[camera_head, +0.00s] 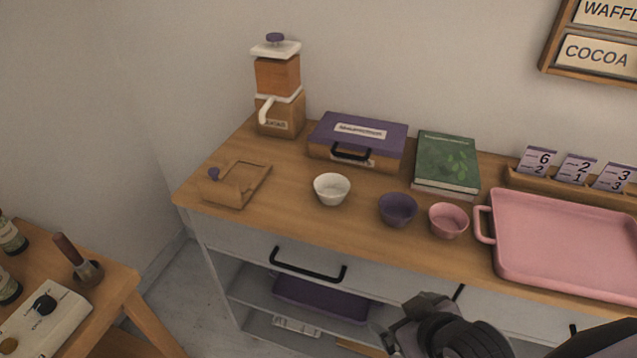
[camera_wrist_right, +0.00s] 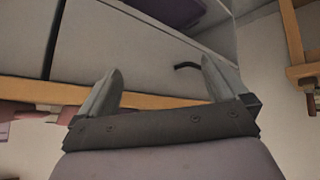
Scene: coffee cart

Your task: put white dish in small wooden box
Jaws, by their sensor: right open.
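The white dish (camera_head: 332,189) is a small round bowl standing upright on the wooden counter, left of a purple bowl. The small wooden box (camera_head: 235,185) is a shallow, low box with a purple knob at the counter's left end. Its inside is hard to make out. My right gripper (camera_head: 400,325) is low in front of the cabinet, below the counter edge and well apart from the dish. In the right wrist view, my right gripper's fingers (camera_wrist_right: 160,85) are spread and empty, facing the cabinet front. My left gripper is not in view.
A purple bowl (camera_head: 398,209) and a pink bowl (camera_head: 448,220) stand right of the dish. A pink tray (camera_head: 570,245) fills the right side. A purple-lidded case (camera_head: 358,140), a green book (camera_head: 447,162) and a grinder (camera_head: 279,90) stand behind. Bare counter lies between box and dish.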

